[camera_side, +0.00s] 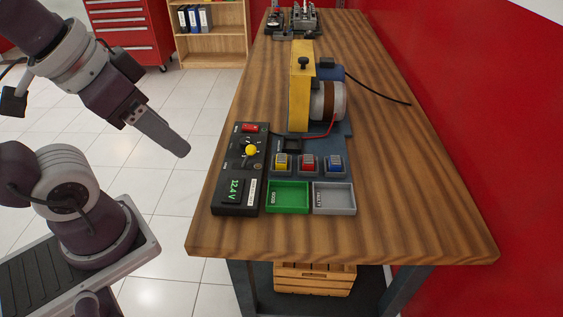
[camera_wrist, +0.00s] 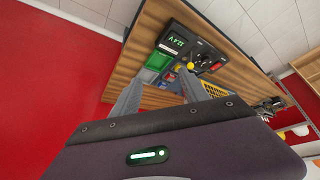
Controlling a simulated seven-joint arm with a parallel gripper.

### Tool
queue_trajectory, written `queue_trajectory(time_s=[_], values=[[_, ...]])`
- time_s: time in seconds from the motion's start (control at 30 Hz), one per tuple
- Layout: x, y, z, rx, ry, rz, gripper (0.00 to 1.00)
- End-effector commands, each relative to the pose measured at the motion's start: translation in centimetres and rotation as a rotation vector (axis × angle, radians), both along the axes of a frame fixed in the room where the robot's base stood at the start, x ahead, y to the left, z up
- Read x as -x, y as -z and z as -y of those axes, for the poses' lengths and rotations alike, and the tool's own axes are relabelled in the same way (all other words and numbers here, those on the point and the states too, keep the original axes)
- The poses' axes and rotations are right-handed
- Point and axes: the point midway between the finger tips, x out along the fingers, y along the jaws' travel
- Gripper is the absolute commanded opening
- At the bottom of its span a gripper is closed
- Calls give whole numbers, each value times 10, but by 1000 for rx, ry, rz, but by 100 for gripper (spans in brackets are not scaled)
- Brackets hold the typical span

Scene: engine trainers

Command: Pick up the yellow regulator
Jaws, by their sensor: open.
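The yellow regulator (camera_side: 282,162) sits in the left slot of a dark holder on the wooden table, in the side view. A red regulator (camera_side: 308,163) and a blue one (camera_side: 335,163) sit to its right in the same holder. My gripper (camera_side: 184,149) is off the left edge of the table, apart from the holder, with nothing held. In the wrist view my gripper's two fingers (camera_wrist: 160,90) stand apart, and parts of the holder show small between them. I cannot make out the yellow regulator clearly there.
A black test panel (camera_side: 240,170) with a yellow knob and a 12.4 V display lies left of the holder. A green tray (camera_side: 288,197) and a grey tray (camera_side: 334,198) lie in front. A yellow-guarded motor (camera_side: 302,85) stands behind. The table's right side is clear.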

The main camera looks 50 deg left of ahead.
Motion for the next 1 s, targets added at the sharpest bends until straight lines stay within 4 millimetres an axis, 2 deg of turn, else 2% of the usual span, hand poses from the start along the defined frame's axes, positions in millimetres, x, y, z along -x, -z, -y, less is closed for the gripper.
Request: queue_trajectory(time_s=[0.17, 0.27, 0.37, 0.47, 0.5, 0.57, 0.6, 0.7, 0.83, 1.0], values=[[0, 0, 0, 0, -1, -1, 53], [-13, -4, 0, 21, -30, -27, 53], [-53, -8, -4, 77, -122, -101, 53], [-113, 2, -12, 138, -262, -194, 53], [-137, 12, -16, 158, -322, -231, 53], [-173, 34, -25, 180, -417, -287, 53], [-195, 53, -31, 190, -479, -323, 53], [-238, 104, -46, 200, -617, -393, 53], [-266, 156, -60, 197, -732, -448, 53], [-274, 185, -65, 192, -774, -468, 53]])
